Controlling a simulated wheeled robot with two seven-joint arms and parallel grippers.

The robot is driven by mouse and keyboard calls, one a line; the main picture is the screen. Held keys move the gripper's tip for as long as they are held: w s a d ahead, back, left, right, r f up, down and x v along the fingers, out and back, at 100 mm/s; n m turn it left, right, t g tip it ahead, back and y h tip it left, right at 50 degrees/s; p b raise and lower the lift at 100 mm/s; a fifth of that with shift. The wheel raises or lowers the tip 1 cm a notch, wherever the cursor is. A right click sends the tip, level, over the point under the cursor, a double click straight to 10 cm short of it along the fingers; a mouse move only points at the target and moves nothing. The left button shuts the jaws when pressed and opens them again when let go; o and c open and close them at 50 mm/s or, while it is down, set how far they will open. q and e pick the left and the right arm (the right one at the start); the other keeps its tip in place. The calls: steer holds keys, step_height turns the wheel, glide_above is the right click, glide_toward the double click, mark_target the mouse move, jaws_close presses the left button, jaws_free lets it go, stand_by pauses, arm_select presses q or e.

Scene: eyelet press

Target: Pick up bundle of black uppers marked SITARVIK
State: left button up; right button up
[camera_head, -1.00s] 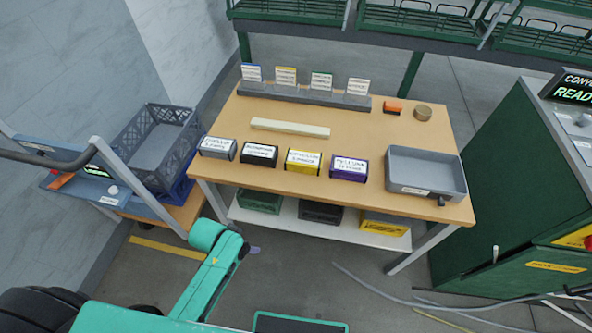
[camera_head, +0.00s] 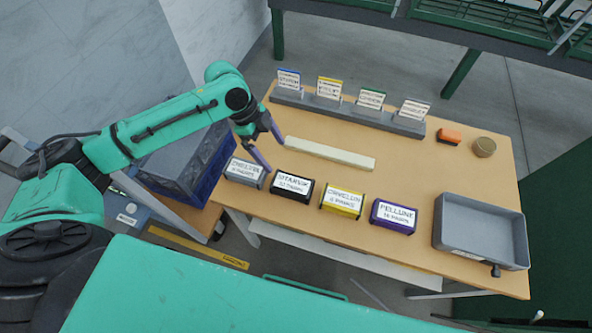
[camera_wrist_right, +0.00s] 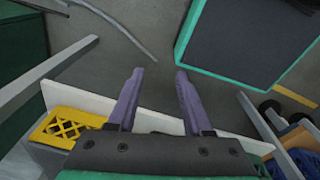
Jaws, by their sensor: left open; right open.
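The black bundle with a white label reading SITARVIK (camera_head: 292,187) sits near the front edge of the wooden table, second from the left in a row. My left gripper (camera_head: 275,153) is open and empty, angled down just behind and left of the black bundle, apart from it. My right gripper (camera_wrist_right: 160,74) is open and empty in the right wrist view, pointing at the floor. It is out of the head view.
A grey bundle (camera_head: 246,173), a yellow one (camera_head: 342,201) and a purple one (camera_head: 394,215) share the row. A cream bar (camera_head: 330,153) lies behind. A grey card holder (camera_head: 345,108) stands at the back, a grey tray (camera_head: 481,230) at right.

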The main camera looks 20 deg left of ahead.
mark_target(292, 183)
arm_select(q)
steer(key=d+f, duration=0.1)
steer(key=s+d+f+p, duration=0.1)
steer(key=shift+s+f, duration=0.15)
steer(key=shift+f, duration=0.25)
steer(key=x, duration=0.3)
steer(key=shift+s+d+f+p, duration=0.15)
steer(key=shift+s+f+p, duration=0.1)
steer(key=shift+s+p, duration=0.15)
steer(key=x, duration=0.2)
steer(key=p+x, duration=0.1)
steer(key=x, duration=0.3)
steer(key=shift+w+f+p, duration=0.25)
steer(key=shift+f+p, duration=0.05)
steer(key=shift+f, duration=0.1)
steer(key=c, duration=1.5)
arm_select(e)
steer(key=r, duration=0.1)
steer(key=s+r, duration=0.1)
steer(key=r, duration=0.1)
steer(key=shift+s+r, duration=0.2)
steer(key=shift+s, duration=0.1)
